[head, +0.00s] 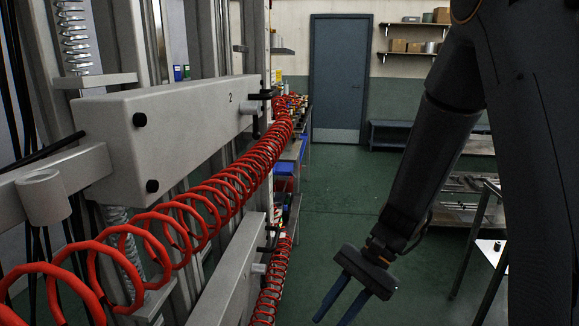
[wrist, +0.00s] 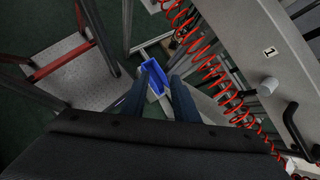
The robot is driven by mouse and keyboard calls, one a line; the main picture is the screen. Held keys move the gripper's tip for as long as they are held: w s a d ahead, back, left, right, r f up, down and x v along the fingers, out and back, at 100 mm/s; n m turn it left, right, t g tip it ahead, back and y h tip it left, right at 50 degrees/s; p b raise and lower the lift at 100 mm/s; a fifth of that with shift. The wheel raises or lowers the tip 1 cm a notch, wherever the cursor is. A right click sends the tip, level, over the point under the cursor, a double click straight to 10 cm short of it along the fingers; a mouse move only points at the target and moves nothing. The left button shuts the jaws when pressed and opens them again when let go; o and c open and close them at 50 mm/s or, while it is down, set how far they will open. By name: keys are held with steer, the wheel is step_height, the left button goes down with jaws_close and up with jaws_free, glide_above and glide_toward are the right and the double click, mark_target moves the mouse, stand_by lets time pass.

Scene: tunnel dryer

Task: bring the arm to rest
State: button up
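My gripper (head: 331,320) hangs low at the lower middle of the head view, at the end of my dark arm, which comes down from the upper right. Its two blue fingers point down and to the left and stand apart with nothing between them. In the wrist view the gripper (wrist: 159,78) also shows two separate fingers. A blue bin (wrist: 155,75) appears between them there, but lies well beyond the fingertips. The fingers touch nothing that I can see.
Red coiled hoses (head: 225,190) run along the grey machine housing (head: 190,125) marked 2, left of my arm. A metal table (head: 490,250) stands at the right. Green floor (head: 335,200) is open towards the blue door (head: 338,75). The wrist view shows a chequered metal step (wrist: 85,80).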

steer(key=s+d+r+n+t+h, duration=0.2)
steer(key=d+n+h, duration=0.1)
steer(key=d+n, duration=0.1)
steer(key=s+d+r+n+t+h, duration=0.1)
steer(key=d+r+n+t+h, duration=0.1)
steer(key=d+n+h, duration=0.2)
steer(key=d+n, duration=0.1)
steer(key=d, duration=0.1)
steer(key=shift+s+d+t, duration=0.3)
steer(key=shift+s+t, duration=0.1)
